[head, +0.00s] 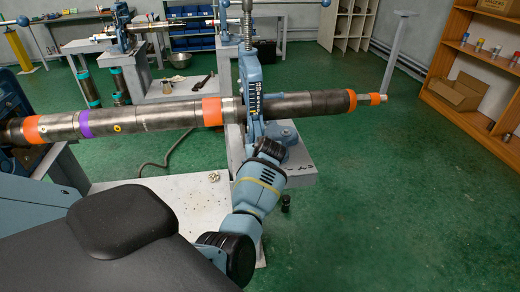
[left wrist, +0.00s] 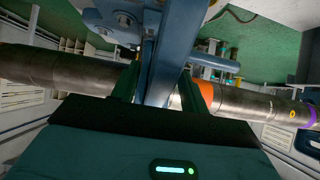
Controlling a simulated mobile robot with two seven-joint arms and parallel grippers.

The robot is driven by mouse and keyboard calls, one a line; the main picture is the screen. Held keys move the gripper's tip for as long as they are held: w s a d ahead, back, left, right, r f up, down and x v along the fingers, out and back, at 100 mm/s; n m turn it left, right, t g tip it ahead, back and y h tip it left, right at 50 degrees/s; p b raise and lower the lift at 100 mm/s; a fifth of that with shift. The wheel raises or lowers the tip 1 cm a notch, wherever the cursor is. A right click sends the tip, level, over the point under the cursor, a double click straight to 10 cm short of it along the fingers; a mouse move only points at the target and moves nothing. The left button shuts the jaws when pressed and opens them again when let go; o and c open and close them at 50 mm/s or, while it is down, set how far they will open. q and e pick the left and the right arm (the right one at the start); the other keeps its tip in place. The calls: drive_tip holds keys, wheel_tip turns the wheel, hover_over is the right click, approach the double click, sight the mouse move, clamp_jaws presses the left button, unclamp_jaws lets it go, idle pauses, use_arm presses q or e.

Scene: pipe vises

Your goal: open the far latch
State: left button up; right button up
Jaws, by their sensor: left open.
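A blue pipe vise (head: 248,80) with an upright screw stands on a grey stand (head: 300,172). A long grey pipe (head: 160,115) with orange and purple bands runs level through it. My left gripper (head: 262,138) is up against the near side of the vise, below the pipe; its fingertips are hidden in the head view. In the left wrist view the open fingers (left wrist: 158,88) stand either side of a blue bar of the vise (left wrist: 172,50), with the pipe (left wrist: 255,103) crossing behind. Whether they touch the bar I cannot tell. The far latch cannot be made out clearly. My right gripper is not in view.
A second blue vise (head: 122,28) stands at the back left with its own pipe. A shelf with a cardboard box (head: 455,93) is at the right. The pipe's narrow end (head: 370,98) sticks out right. Green floor (head: 390,200) is clear at the right.

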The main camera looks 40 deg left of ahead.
use_arm(q)
drive_tip(key=p+v, duration=0.1)
drive_tip(key=v, duration=0.5)
drive_tip(key=shift+r, duration=0.1)
drive_tip(key=shift+v, duration=0.9)
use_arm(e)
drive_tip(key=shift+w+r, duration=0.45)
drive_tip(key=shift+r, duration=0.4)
